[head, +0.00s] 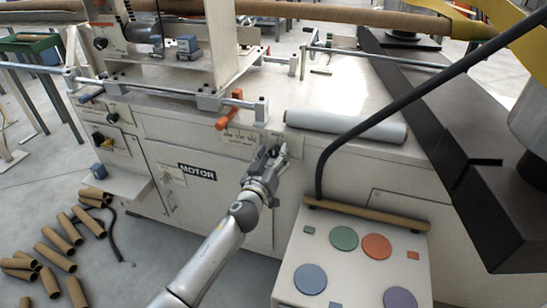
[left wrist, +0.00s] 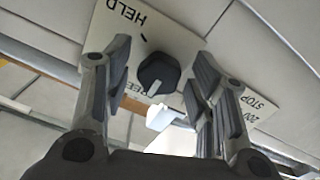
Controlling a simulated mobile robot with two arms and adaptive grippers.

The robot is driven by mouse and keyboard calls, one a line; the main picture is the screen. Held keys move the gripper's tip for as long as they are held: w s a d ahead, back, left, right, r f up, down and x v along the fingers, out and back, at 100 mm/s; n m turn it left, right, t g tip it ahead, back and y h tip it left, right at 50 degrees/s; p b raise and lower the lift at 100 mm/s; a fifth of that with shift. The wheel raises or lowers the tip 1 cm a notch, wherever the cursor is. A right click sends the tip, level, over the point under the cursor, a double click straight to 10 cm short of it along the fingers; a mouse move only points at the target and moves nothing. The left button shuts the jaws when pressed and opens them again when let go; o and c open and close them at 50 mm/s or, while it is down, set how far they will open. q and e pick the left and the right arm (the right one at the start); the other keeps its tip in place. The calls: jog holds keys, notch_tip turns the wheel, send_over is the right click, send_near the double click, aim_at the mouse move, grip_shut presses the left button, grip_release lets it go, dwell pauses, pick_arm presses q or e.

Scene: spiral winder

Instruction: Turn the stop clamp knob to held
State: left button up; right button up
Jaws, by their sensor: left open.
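The stop clamp knob (left wrist: 158,73) shows in the left wrist view as a round black knob with a white pointer mark on its lower side. It sits on a pale label plate (left wrist: 183,40). In the head view, my left gripper (head: 273,156) is at the cabinet front and hides the knob. My right gripper is not in view.
An orange handle (head: 229,120) sticks out left of the gripper, above the MOTOR label (head: 197,171). A pale roll (head: 346,126) lies on the cabinet edge to the right. A panel with coloured discs (head: 311,279) stands in front. Brown tubes (head: 55,240) lie on the left floor.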

pick_arm(q)
jog(key=shift+w, duration=0.1)
jog(key=shift+c, duration=0.4)
jog(key=c, duration=0.9)
jog(key=shift+c, duration=0.2)
